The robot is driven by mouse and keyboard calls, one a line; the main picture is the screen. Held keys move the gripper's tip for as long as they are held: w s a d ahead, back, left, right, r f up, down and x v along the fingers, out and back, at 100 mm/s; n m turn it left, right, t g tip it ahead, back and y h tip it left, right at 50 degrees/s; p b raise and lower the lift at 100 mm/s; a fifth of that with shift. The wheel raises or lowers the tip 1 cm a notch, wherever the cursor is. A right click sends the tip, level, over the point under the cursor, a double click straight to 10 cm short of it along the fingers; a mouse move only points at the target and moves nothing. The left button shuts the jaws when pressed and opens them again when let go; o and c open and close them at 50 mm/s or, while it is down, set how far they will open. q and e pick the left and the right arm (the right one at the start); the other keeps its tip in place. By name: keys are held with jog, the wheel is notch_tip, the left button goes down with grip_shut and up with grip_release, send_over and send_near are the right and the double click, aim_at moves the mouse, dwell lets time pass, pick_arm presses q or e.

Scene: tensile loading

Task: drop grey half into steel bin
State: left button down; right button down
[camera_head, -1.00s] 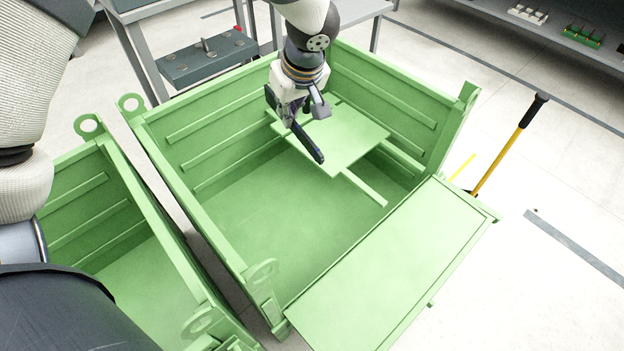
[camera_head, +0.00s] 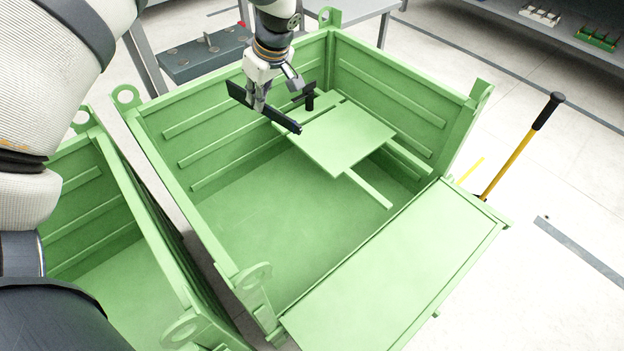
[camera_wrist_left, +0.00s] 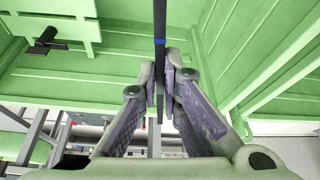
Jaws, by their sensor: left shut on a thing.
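My left gripper (camera_head: 268,98) is shut on a long dark grey bar, the grey half (camera_head: 281,120), and holds it tilted over the back of the large green bin (camera_head: 215,258). In the left wrist view the fingers (camera_wrist_left: 161,88) pinch the bar (camera_wrist_left: 160,20), which has a blue band. The bin is open-topped, with a green plate (camera_head: 345,140) set inside it towards the back. The bar's lower end is in front of the plate's left edge in the head view; the gap between them is unclear. My right gripper is not in view.
A small black piece (camera_head: 309,99) shows by the plate's back edge. A second green bin (camera_head: 130,215) stands at left. A green flap (camera_head: 400,265) covers the front right.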

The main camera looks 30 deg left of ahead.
pick_arm(q)
jog(key=shift+r, duration=0.2)
jog(key=c, duration=1.7)
grip_release()
jog(key=v, duration=1.2)
